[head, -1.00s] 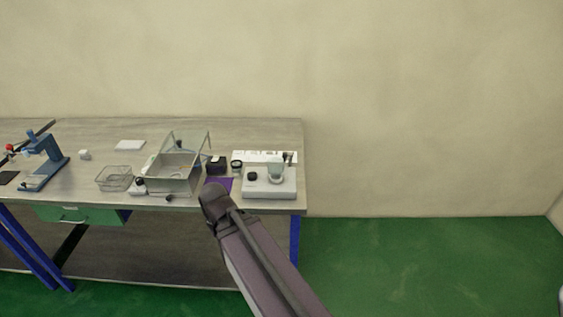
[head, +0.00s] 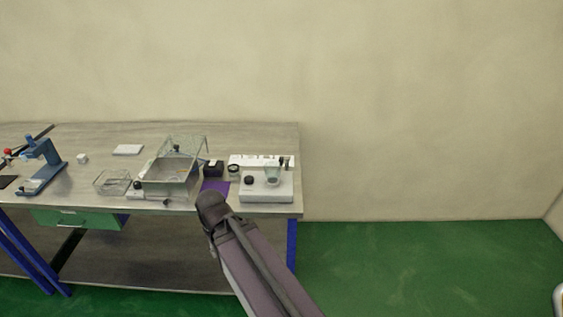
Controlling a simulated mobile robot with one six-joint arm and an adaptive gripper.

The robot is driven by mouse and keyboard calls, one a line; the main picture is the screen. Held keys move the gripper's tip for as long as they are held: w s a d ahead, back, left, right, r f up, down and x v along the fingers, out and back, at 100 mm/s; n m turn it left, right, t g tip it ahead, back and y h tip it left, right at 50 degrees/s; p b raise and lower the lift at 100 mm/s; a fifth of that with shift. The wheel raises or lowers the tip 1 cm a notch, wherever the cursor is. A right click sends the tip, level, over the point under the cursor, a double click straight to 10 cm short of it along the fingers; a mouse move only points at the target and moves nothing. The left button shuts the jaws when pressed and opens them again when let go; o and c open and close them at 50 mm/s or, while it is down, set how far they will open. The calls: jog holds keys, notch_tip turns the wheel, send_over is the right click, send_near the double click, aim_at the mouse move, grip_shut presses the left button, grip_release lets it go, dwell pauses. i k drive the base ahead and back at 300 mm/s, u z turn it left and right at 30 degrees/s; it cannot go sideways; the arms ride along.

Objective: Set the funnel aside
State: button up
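A small pale, translucent cup-like piece (head: 272,174), which may be the funnel, stands on the white flat device (head: 266,195) near the right end of the bench. It is too small to tell its shape for sure. My arm rises from the bottom of the head view, and its dark joint shows in front of the bench edge.
Bare bench top lies at the back left.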

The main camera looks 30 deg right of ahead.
aim_at(286, 158)
jog(key=u, duration=0.1)
jog(key=k, duration=1)
jog(key=z, duration=0.85)
jog(key=i, duration=1.05)
jog(key=u, duration=0.3)
